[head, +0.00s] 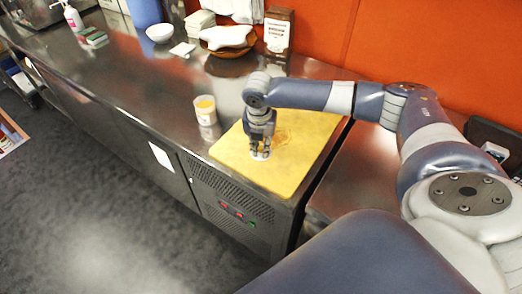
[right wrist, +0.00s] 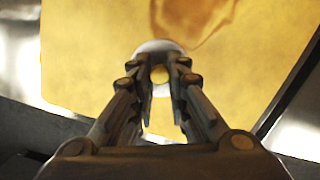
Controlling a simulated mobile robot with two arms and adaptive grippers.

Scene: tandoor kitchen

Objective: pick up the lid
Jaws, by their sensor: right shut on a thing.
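The lid (head: 261,156) is a small white round thing at the yellow cutting board (head: 300,165), mostly hidden under my right gripper (head: 261,148). In the right wrist view, the lid's pale rim (right wrist: 158,46) shows beyond the fingers, with a small yellowish round part between them. My right gripper (right wrist: 160,82) points down and is shut on the lid. I cannot tell whether the lid touches the board. My left gripper is not in view.
A brown bowl with white cloth (head: 228,40), a dark box (head: 278,35) and a white bowl (head: 159,33) stand farther back. The counter's front edge is close to the board.

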